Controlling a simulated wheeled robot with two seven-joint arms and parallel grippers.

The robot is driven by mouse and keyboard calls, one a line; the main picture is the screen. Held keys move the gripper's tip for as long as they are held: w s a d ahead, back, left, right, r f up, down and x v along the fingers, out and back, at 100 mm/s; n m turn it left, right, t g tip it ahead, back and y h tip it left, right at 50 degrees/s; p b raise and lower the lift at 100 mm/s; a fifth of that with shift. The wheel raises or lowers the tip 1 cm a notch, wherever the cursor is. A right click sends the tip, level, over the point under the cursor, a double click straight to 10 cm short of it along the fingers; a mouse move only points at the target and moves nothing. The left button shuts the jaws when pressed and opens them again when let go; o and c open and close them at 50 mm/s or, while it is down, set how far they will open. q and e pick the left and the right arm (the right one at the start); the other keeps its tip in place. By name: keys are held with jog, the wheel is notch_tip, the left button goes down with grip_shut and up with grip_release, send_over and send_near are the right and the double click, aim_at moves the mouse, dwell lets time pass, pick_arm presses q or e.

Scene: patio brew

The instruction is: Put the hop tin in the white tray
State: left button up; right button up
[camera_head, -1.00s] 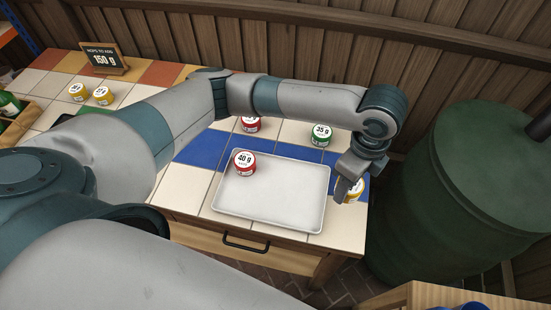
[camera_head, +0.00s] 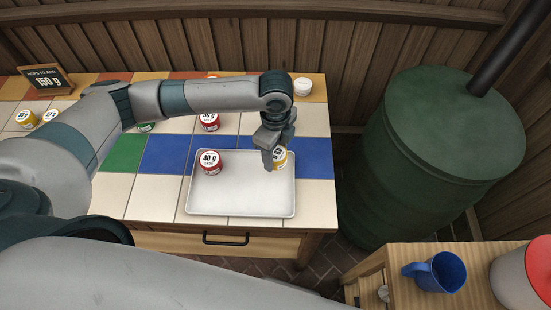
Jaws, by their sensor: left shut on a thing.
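The white tray (camera_head: 243,197) lies on the tiled table. A red hop tin marked 40 g (camera_head: 211,163) stands in its back left part. My left gripper (camera_head: 274,160) is shut on a yellow-labelled tin (camera_head: 281,157) at the tray's back right corner. The fingers partly cover this tin, and I cannot tell whether it touches the tray. My right gripper is out of view.
Another red tin (camera_head: 209,122) stands behind the tray, and a white tin (camera_head: 302,86) is at the back right. A green tin (camera_head: 146,127) and two yellow tins (camera_head: 26,119) are to the left. A sign (camera_head: 46,80) reads 150 g. A blue mug (camera_head: 436,272) stands on a side table.

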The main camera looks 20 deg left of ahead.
aim_at(276, 160)
pick_arm(q)
jog(key=shift+f+p, duration=0.6)
jog(key=shift+f, duration=1.4)
jog(key=shift+f, duration=0.1)
jog(key=o, duration=1.1)
